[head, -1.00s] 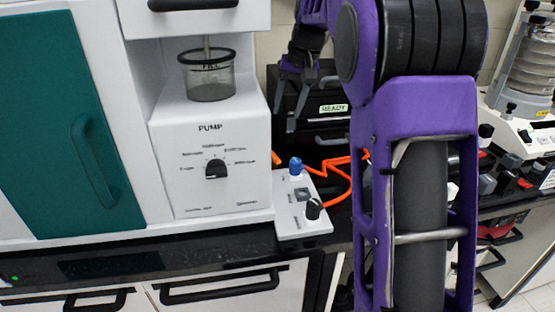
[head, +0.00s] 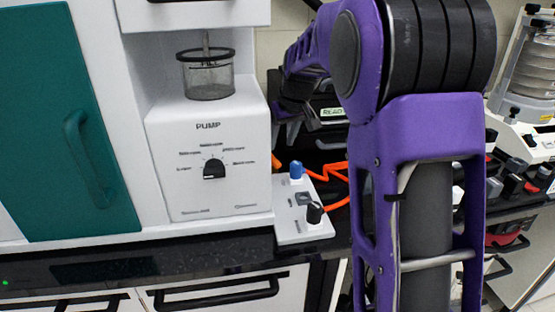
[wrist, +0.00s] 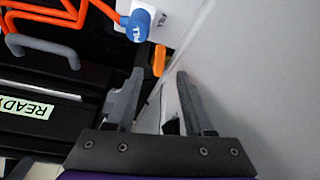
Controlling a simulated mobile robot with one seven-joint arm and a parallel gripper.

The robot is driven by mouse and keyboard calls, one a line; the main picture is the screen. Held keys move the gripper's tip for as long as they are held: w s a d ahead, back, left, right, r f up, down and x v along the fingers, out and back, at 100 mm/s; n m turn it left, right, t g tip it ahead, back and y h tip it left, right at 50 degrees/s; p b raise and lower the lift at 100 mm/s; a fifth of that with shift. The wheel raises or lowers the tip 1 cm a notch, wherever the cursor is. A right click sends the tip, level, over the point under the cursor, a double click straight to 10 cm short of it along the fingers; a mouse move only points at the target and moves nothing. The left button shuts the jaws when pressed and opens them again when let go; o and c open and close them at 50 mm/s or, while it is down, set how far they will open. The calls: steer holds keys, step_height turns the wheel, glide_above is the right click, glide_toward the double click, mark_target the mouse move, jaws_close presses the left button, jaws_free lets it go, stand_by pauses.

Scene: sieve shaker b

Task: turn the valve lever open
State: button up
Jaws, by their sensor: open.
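A small orange piece (wrist: 159,60), which looks like the valve lever's handle, shows in the wrist view beyond and between my fingertips. In the head view an orange piece (head: 276,162) shows at the right side of the white pump (head: 230,140). I cannot tell which way the lever is turned, and its base is hidden. My gripper (wrist: 157,80) is open and empty, its two grey fingers apart and short of the orange piece. In the head view my gripper (head: 287,132) is beside the pump's right side, partly hidden by my purple arm.
A white panel (head: 290,228) with a blue knob (head: 296,170) and a black knob (head: 314,212) stands right of the pump. Orange tubing (head: 333,172) loops behind it. A dark unit marked READY (wrist: 25,108) lies left of my gripper. A pale wall (wrist: 260,80) is close at right.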

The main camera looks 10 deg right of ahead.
mark_target(276, 161)
steer(key=x, duration=0.7)
steer(key=shift+w+f+b, duration=0.1)
steer(key=shift+b, duration=0.25)
jaws_close()
